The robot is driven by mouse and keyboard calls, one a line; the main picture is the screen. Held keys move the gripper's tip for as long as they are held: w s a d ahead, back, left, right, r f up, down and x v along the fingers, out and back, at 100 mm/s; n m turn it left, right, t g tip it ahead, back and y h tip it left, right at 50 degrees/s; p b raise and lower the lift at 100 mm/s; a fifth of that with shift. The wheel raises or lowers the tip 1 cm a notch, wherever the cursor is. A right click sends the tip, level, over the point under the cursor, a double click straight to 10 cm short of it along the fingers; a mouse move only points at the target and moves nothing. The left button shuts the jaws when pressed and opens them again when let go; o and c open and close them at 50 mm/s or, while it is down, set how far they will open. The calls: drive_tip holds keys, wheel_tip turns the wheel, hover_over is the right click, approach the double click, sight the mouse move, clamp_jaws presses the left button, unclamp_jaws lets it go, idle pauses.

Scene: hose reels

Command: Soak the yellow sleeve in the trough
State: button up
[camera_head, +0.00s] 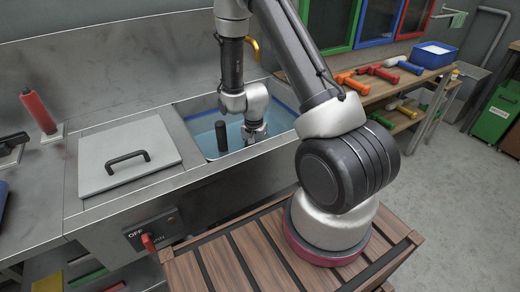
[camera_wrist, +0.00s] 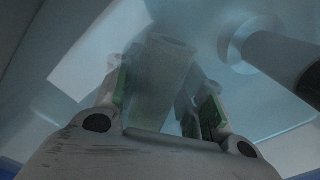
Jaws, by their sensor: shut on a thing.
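The trough (camera_head: 206,143) is a sunken basin in the metal counter with blue water in it. My gripper (camera_head: 254,134) reaches down into the trough on its right side. In the wrist view my gripper (camera_wrist: 160,100) has its green-padded fingers on either side of a pale hollow tube, which looks like the sleeve (camera_wrist: 163,75). Everything there is seen through a bluish haze, and the sleeve's yellow barely shows. The gripper is shut on it. In the head view the sleeve is hidden by my gripper and the water.
A dark upright cylinder (camera_head: 221,136) stands in the trough left of my gripper, also in the wrist view (camera_wrist: 285,62). A yellow curved spout (camera_head: 252,47) is behind my arm. A handled metal lid (camera_head: 128,155) lies left of the trough. A red-handled switch (camera_head: 149,242) is on the front.

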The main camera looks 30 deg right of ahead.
idle(0.4)
drive_tip(key=shift+d, duration=0.3)
drive_tip(key=shift+a, duration=0.2)
drive_tip(key=shift+a, duration=0.2)
drive_tip(key=shift+d, duration=0.2)
idle(0.4)
drive_tip(key=shift+d, duration=0.2)
